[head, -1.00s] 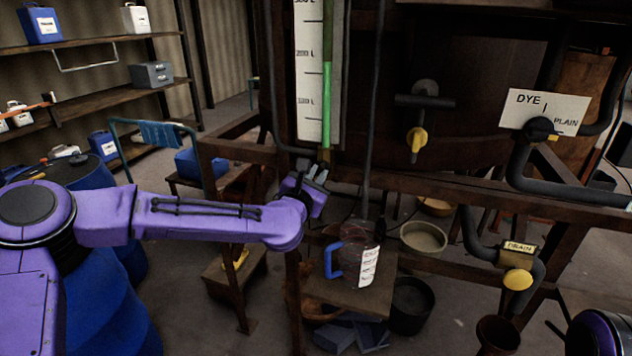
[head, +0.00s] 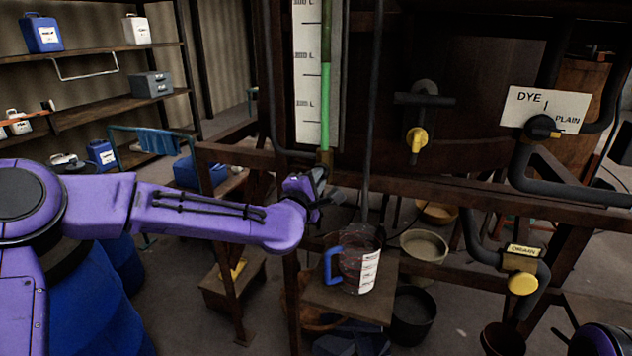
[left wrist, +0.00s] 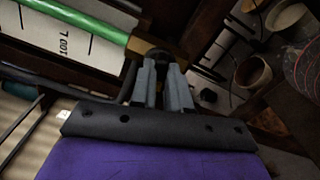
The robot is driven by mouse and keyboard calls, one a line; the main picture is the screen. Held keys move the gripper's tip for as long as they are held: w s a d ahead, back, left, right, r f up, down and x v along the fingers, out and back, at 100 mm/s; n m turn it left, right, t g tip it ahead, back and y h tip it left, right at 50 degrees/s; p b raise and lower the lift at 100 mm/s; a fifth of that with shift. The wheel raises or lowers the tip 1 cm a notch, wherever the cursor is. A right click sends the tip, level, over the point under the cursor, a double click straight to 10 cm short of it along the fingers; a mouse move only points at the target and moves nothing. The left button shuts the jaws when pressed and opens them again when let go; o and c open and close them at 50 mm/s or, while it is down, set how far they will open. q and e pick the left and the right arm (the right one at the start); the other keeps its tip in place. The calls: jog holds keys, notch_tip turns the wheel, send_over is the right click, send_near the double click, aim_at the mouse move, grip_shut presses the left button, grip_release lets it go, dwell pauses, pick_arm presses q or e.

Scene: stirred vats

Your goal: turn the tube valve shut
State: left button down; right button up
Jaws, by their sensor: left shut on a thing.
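The sight tube (head: 326,95), filled with green liquid, stands upright on a white litre scale (head: 308,70) in the head view. At its foot is the brass fitting of the tube valve (head: 325,158), also seen in the left wrist view (left wrist: 178,47). My left gripper (head: 318,186) is at the foot of the tube, just below the fitting. In the left wrist view its grey fingers (left wrist: 161,75) are shut on the dark valve part under the brass. The fingers hide most of the handle, so its angle is unclear. My right gripper is out of view.
A jug with a blue handle (head: 360,262) stands on a small wooden stand (head: 345,302) below right of my left gripper. A brown wooden rail (head: 420,180) crosses close by. A yellow-handled tap (head: 417,138) and the drain valve (head: 522,284) are farther right.

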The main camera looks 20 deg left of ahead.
pick_arm(q)
jog(key=shift+f+m, duration=0.1)
jog(key=shift+m, duration=1.4)
jog(key=c, duration=1.1)
grip_release()
jog(key=s+b, duration=0.3)
jog(key=s, duration=0.7)
jog(key=shift+s, duration=0.25)
